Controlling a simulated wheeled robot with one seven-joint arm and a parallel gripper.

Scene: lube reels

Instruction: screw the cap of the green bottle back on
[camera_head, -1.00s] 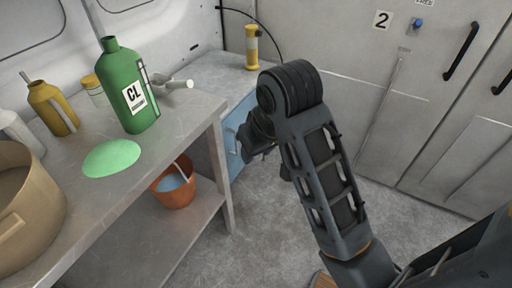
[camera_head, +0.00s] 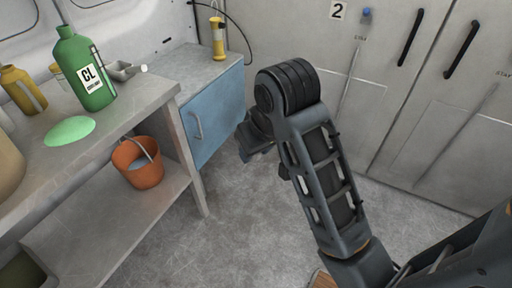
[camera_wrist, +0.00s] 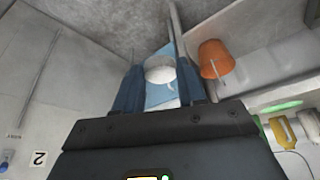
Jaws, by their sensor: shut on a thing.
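The green bottle (camera_head: 85,70), labelled CL, stands upright on the steel bench (camera_head: 110,118). Its neck shows no cap. My gripper (camera_head: 252,150) hangs in front of the blue cabinet, to the right of the bottle and well apart from it. In the wrist view its two fingers (camera_wrist: 160,85) are shut on a white round cap (camera_wrist: 160,68). My arm mostly hides the fingers in the head view, and the cap cannot be made out there.
A green puddle (camera_head: 70,131) lies on the bench before the bottle. A yellow bottle (camera_head: 22,90) and a metal scoop (camera_head: 122,70) flank it. An orange bucket (camera_head: 138,162) sits on the lower shelf. The floor between is clear.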

